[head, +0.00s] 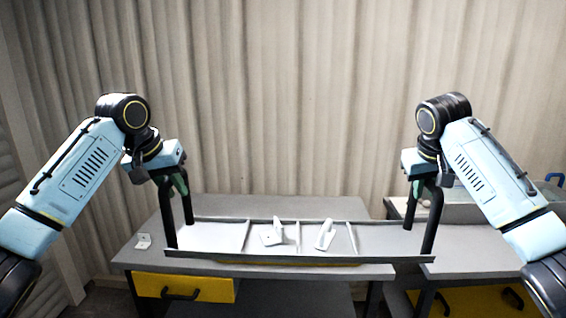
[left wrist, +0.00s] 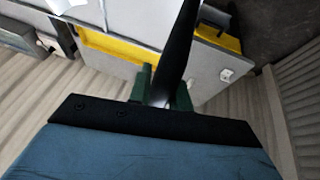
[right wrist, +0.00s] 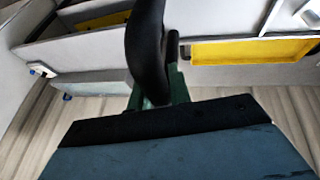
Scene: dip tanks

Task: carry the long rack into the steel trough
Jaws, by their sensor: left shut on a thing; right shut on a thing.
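The long rack (head: 300,260) is a shallow grey tray with thin cross dividers and a tall black handle at each end. It lies level across the front of the workbench; I cannot tell whether it touches the top. Two white pieces (head: 272,236) (head: 325,237) show within its outline. My left gripper (head: 178,183) is shut on its left handle, a black bar in the left wrist view (left wrist: 178,50). My right gripper (head: 418,186) is shut on its right handle, also in the right wrist view (right wrist: 145,50). The steel trough may be the grey box (head: 460,212) at the right, partly behind my right arm.
The grey workbench (head: 135,258) has a yellow drawer (head: 185,288) at the left. A second bench with yellow drawers (head: 480,300) stands at the right, past a gap. A small white item (head: 143,241) lies on the left bench. A corrugated wall (head: 280,100) closes the back.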

